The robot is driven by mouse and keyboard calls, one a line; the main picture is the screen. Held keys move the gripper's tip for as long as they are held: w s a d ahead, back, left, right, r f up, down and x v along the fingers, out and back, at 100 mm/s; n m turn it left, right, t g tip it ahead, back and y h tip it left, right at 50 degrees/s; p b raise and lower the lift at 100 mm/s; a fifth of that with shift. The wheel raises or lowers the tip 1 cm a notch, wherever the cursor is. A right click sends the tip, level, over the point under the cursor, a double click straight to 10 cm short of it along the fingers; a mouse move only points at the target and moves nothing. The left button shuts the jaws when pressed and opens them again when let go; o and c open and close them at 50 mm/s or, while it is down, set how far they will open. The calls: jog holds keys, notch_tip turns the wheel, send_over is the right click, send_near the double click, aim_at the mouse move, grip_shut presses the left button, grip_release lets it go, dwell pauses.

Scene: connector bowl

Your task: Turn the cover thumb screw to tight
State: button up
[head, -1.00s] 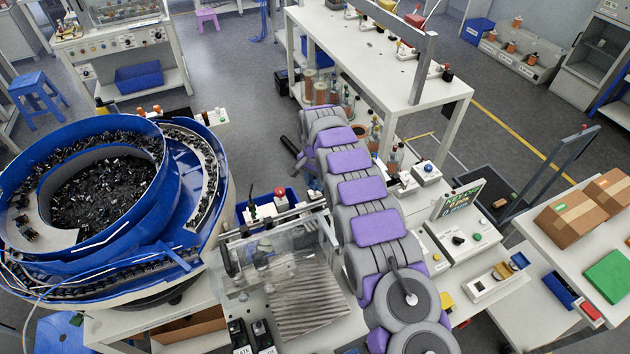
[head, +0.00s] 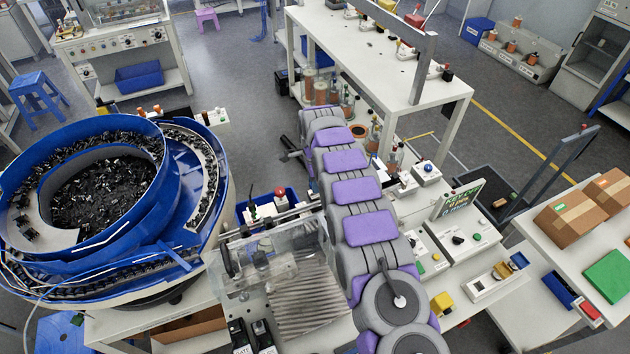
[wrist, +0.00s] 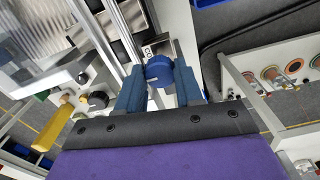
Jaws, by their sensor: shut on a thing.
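In the wrist view, a dark blue round knob (wrist: 159,68), seemingly the cover thumb screw, sits between the two blue fingers of my gripper (wrist: 160,82). My gripper is shut on it. The knob lies in front of a small light plate with a dark marking. I cannot read its turn position. The clear cover (head: 255,250) lies over the ribbed metal track in the head view, left of my arm. Part of a clear panel also shows in the wrist view (wrist: 35,55). My arm hides the knob and the fingertips in the head view.
A blue bowl feeder (head: 150,240) full of dark parts stands left. A control box (head: 460,235) and a yellow block (head: 442,304) are right of my arm. In the wrist view, a yellow handle (wrist: 56,124) is at left and a shelf with spools (wrist: 285,75) at right.

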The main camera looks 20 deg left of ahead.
jog(key=shift+w+a+r, duration=0.1)
jog(key=shift+a+r, duration=0.05)
jog(key=shift+r, duration=0.05)
dwell(0.4)
jog(key=o, duration=1)
jog(key=shift+a+f, duration=0.15)
jog(key=shift+o, duration=0.2)
notch_tip(320, 180, up, 17)
jog(key=p, duration=0.5)
jog(key=shift+w+a+r+p, duration=0.15)
jog(key=shift+r+p, duration=0.05)
jog(key=shift+p, duration=0.2)
